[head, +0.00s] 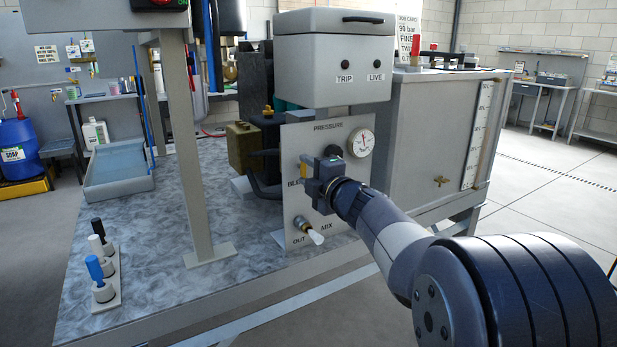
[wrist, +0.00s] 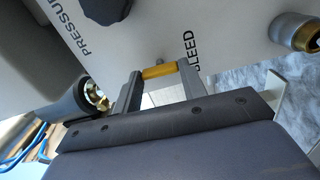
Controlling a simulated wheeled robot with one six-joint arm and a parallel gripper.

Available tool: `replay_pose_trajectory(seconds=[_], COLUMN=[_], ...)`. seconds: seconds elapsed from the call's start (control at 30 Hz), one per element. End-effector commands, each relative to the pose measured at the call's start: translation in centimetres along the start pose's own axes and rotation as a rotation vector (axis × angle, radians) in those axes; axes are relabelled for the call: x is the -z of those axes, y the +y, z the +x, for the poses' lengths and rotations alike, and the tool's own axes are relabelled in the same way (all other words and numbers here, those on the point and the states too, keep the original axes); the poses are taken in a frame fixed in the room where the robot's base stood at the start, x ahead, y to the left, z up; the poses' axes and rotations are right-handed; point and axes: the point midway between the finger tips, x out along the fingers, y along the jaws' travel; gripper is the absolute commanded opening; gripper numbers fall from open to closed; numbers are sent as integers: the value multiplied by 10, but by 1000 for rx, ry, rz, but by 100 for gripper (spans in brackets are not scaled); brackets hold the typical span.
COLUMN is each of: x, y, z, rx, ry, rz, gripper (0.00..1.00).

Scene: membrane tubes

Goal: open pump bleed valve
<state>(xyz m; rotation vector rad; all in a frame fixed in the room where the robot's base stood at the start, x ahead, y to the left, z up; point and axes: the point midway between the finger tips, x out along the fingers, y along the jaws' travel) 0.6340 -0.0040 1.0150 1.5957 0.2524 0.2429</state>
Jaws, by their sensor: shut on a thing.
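The pump panel (head: 299,152) is a pale upright plate with PRESSURE, BLEED, MIX and OUT printed on it. The bleed valve's yellow handle (wrist: 160,71) sits beside the BLEED label in the wrist view. My gripper (wrist: 161,85) is shut on this handle, one finger at each end of it. In the head view my gripper (head: 307,171) is at the panel's BLEED spot and hides most of the valve. The valve's body is hidden, so I cannot tell how far the handle is turned.
A round gauge (head: 361,142) and a black knob (head: 334,152) are close to my gripper. The grey TRIP/LIVE box (head: 335,72) is above, and a large grey tank (head: 432,130) stands to the right.

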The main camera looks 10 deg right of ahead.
Motion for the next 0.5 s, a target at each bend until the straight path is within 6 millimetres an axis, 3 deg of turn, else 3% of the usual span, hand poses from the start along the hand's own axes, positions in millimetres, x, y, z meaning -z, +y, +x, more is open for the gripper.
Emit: replay_pose_trajectory(seconds=[0.5], x=[0], y=[-1], z=[0], rx=[2], ry=[1], rz=[-57], gripper=[17])
